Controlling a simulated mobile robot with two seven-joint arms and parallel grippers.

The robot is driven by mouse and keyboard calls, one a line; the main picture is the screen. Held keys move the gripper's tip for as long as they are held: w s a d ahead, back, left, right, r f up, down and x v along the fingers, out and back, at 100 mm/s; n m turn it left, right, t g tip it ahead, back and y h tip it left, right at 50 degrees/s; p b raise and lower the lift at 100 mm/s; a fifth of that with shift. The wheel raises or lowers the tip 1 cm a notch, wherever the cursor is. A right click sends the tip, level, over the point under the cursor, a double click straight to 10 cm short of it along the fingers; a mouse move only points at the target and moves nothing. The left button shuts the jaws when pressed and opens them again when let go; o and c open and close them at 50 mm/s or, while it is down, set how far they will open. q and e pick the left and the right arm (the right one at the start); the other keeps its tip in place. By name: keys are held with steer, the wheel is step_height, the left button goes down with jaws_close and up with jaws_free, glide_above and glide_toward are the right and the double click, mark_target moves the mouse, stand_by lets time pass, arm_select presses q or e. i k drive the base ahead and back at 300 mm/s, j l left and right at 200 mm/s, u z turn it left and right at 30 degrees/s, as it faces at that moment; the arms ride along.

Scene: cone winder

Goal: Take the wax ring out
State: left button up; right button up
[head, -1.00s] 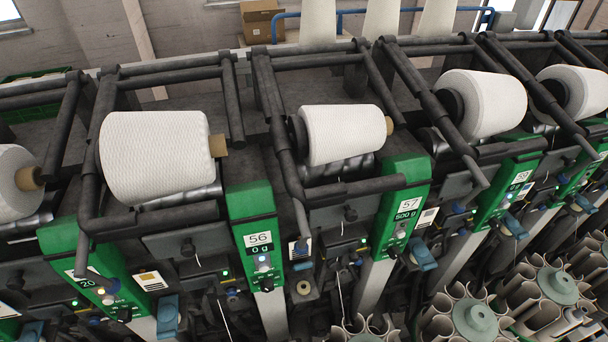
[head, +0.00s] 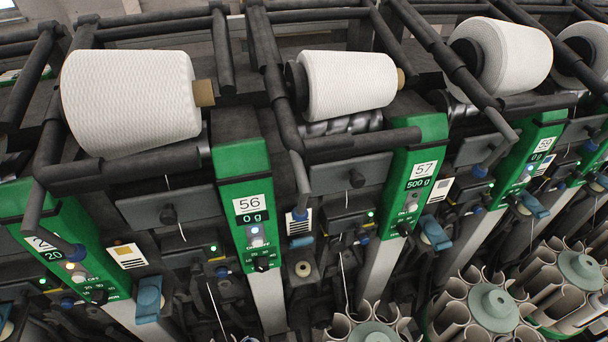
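Neither of my grippers is in the head view.
A larger white cone (head: 130,100) lies at the left and another (head: 505,60) at the right. Dark cradle bars (head: 362,142) jut out in front of the cones. Round magazines of pale tubes (head: 493,303) stand at the lower right.

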mark_target(301, 264)
steer(key=i, duration=0.35)
steer(key=k+l, duration=0.1)
steer(key=l, duration=0.9)
steer(key=k+l, duration=0.15)
steer(key=l, duration=0.35)
steer(key=u, duration=0.05)
